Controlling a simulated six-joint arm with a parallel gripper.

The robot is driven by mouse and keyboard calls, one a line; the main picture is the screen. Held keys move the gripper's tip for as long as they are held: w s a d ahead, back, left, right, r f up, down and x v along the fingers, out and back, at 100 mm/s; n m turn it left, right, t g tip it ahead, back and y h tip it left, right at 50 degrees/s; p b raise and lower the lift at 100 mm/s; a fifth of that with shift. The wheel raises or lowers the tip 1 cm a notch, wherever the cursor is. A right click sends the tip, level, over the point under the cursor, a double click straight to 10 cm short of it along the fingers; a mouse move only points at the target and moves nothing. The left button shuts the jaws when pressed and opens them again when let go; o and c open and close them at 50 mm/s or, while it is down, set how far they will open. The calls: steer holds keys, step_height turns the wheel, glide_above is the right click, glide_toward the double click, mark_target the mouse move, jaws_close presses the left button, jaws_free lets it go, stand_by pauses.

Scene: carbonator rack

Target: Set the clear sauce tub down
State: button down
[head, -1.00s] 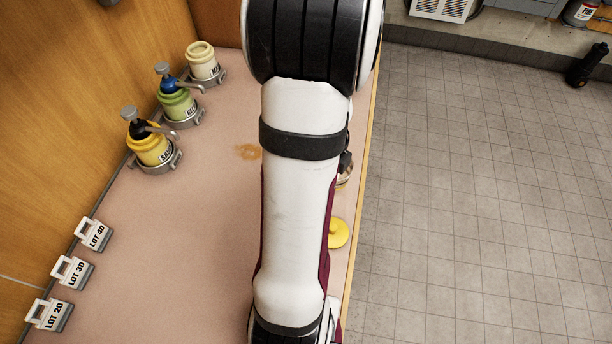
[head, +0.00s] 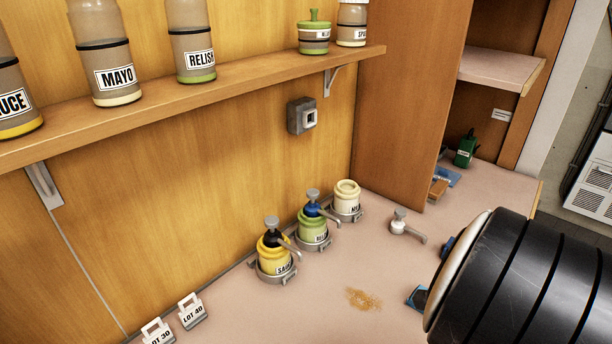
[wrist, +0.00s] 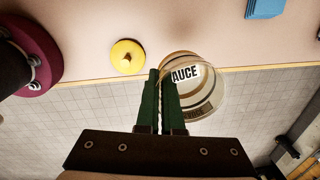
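The clear sauce tub (wrist: 207,84) shows in the wrist view, see-through with a "SAUCE" label partly cut off by a finger. My gripper (wrist: 161,74) has green fingers close together at the tub's left wall, one outside and one overlapping the tub. It looks shut on that wall. The tub appears across the counter's front edge, with floor tiles behind it; I see no clear contact with the counter. A yellow lid with a knob (wrist: 127,57) lies on the counter left of the fingers. Gripper and tub are outside the head view.
A loose pump (head: 401,223) is on the counter. A shelf (head: 230,98) with refill bottles runs above.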

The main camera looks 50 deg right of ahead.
steer(key=w+a+r+n, duration=0.2)
steer(key=w+r+n, duration=0.1)
steer(key=w+n, duration=0.45)
steer(key=w+a+r+n, duration=0.2)
steer(key=w+n, duration=0.4)
steer(key=w, duration=0.3)
steer(key=w+a+r+n, duration=0.2)
steer(key=w+r+n, duration=0.1)
steer(key=w+n, duration=0.5)
steer(key=w+a+r+n, duration=0.2)
steer(key=w+a+n, duration=0.1)
steer(key=a+n, duration=0.2)
steer(key=w+a+r+n, duration=0.3)
steer(key=a+n, duration=0.3)
steer(key=a, duration=0.4)
steer(key=w+a+r+n+y, duration=0.1)
steer(key=w+a+r+n, duration=0.2)
steer(key=w+a+n, duration=0.2)
steer(key=a, duration=0.3)
steer(key=shift+w+a, duration=0.15)
steer(key=shift+w, duration=0.1)
